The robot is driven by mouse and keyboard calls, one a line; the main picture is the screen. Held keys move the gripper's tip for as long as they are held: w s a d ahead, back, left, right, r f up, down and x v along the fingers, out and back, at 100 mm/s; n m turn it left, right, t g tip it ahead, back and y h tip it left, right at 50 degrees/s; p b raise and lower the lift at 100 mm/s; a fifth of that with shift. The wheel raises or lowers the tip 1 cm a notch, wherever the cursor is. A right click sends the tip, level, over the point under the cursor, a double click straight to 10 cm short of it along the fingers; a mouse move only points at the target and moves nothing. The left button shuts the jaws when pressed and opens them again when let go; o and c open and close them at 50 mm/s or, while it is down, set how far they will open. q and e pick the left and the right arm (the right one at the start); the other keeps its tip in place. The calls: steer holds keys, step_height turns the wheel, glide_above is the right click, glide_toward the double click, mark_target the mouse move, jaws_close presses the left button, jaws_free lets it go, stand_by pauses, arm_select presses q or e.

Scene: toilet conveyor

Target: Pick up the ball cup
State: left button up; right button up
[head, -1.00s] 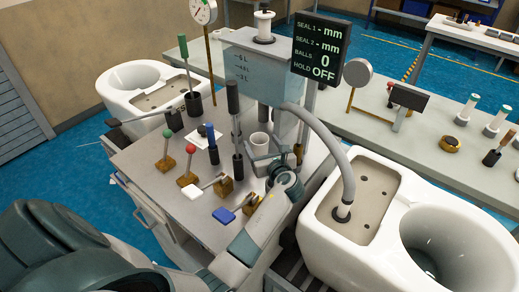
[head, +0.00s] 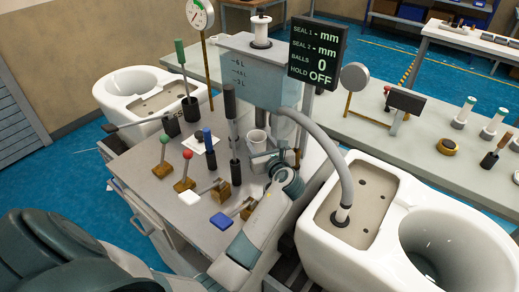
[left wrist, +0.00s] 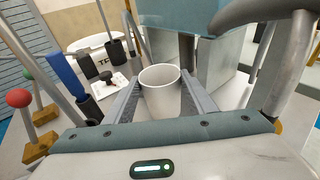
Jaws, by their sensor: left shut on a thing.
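The ball cup (head: 257,137) is a small, pale, open-topped cup at the back right of the grey bench, below the light-blue water tank. My left gripper (head: 262,158) is shut on it from the near side. In the left wrist view the cup (left wrist: 161,98) is upright between the two grey fingers of the left gripper (left wrist: 160,103), and its inside looks empty. The fingers and gripper body hide the cup's lower part, so I cannot tell whether its base touches the bench. My right gripper is not in view.
The tank (head: 262,72) and grey hose (head: 325,140) stand close by the cup. A tall black-handled tool (head: 231,120), a blue-topped post (head: 209,145) and several levers crowd the bench to the left. A white toilet (head: 375,245) is at the right.

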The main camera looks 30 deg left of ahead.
arm_select(q)
steer(key=s+d+r+b, duration=0.2)
steer(key=s+d+r, duration=0.4)
steer(key=d, duration=0.3)
steer(key=shift+s+d+r, duration=0.35)
steer(key=shift+r, duration=0.55)
